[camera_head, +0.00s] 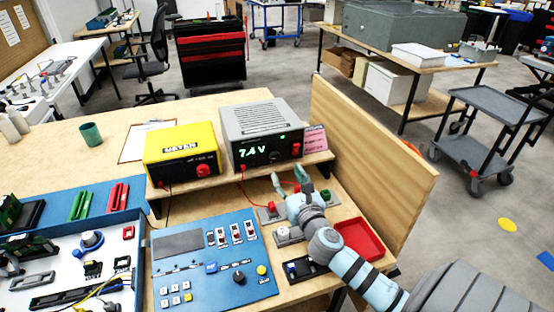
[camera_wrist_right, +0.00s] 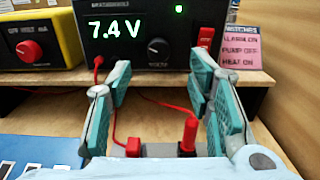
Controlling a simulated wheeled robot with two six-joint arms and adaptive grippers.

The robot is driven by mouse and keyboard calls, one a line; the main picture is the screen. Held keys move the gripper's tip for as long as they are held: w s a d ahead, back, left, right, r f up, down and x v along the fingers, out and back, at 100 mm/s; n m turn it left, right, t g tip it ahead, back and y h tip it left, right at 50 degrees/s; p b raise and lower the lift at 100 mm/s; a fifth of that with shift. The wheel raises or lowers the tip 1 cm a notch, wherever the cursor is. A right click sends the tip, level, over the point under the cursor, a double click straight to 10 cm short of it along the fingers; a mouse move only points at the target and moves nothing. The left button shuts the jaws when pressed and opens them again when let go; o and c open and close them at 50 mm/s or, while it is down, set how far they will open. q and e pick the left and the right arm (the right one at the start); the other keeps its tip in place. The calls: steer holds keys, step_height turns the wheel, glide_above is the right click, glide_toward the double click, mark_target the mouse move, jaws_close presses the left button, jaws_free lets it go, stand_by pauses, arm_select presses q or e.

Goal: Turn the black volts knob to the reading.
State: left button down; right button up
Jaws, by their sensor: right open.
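The grey power supply (camera_head: 252,116) stands on a raised wooden shelf and shows 7.4 V in green. Its black knob (camera_wrist_right: 158,47) sits on the dark front panel, right of the reading in the right wrist view, with a small label below that is hard to read. My right gripper (camera_head: 289,182) is in front of the shelf, below and before the supply. In the right wrist view its fingers (camera_wrist_right: 160,80) are spread wide, apart from the knob, with nothing between the tips. My left gripper is not in view.
A yellow meter (camera_head: 180,144) with a red knob stands left of the supply. A pink note (camera_head: 316,138) is at the right. Red plugs and leads (camera_wrist_right: 188,132) lie below the fingers. A blue panel (camera_head: 205,290) and red tray (camera_head: 357,240) are nearer. A wooden wall (camera_head: 375,150) bounds the right.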

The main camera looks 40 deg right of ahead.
mark_target(276, 157)
steer(key=x, duration=0.8)
steer(key=shift+w+f+b, duration=0.25)
steer(key=shift+b, duration=0.1)
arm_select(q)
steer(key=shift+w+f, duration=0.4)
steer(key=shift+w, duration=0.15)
arm_select(e)
steer(key=shift+r, duration=0.1)
steer(key=shift+c, duration=0.3)
jaws_close()
